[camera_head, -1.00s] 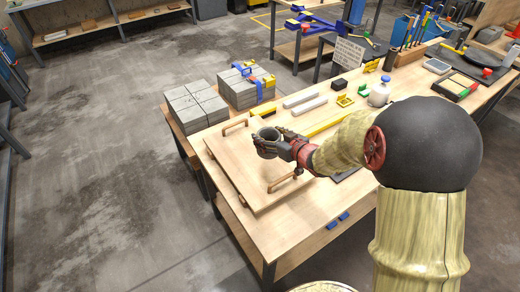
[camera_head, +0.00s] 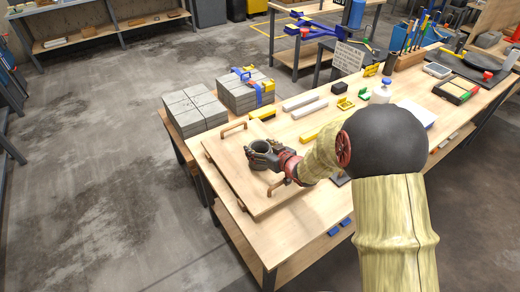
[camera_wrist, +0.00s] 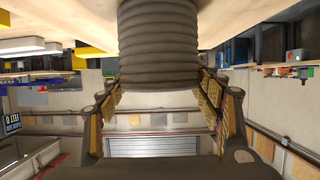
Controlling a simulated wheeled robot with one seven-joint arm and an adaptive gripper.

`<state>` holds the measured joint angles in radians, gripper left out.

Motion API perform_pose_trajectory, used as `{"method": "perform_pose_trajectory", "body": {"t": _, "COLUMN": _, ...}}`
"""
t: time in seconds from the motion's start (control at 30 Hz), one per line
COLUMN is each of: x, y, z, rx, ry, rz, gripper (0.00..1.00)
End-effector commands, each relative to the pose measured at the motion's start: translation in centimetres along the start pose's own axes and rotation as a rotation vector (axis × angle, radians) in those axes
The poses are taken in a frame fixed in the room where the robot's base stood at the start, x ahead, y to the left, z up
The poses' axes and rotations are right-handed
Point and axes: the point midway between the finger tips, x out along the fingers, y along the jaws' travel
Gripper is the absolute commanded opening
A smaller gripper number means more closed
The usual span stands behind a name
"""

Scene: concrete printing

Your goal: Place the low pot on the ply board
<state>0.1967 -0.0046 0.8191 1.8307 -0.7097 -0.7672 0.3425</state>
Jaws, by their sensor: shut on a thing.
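The low pot (camera_head: 261,146) is a dark grey, round pot, standing upright over the ply board in the head view. In the wrist view, the ribbed pot (camera_wrist: 158,45) fills the upper middle between the fingers. My gripper (camera_head: 259,158) is shut on the pot's side, and its fingers also show in the wrist view (camera_wrist: 160,88). The ply board (camera_head: 222,158) is a pale wooden panel with two brown handles, at the near left end of the workbench. I cannot tell whether the pot's base touches the board.
Grey paving blocks (camera_head: 194,110) are stacked just beyond the board. White bars (camera_head: 305,102), a yellow bar (camera_head: 309,136) and a white bottle (camera_head: 381,92) lie or stand farther along the bench (camera_head: 290,222). The board is bare around the pot.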

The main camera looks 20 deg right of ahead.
Motion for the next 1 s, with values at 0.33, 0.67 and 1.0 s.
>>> {"method": "perform_pose_trajectory", "body": {"t": 0.33, "x": 0.1, "y": 0.0, "z": 0.2, "rx": 0.000, "ry": -0.001, "rz": 0.000, "gripper": 0.72}}
{"method": "perform_pose_trajectory", "body": {"t": 0.67, "x": 0.1, "y": 0.0, "z": 0.2, "rx": 0.000, "ry": -0.001, "rz": 0.000, "gripper": 0.84}}
{"method": "perform_pose_trajectory", "body": {"t": 1.0, "x": -0.9, "y": 0.0, "z": -0.2, "rx": 0.000, "ry": -0.001, "rz": 0.000, "gripper": 0.84}}
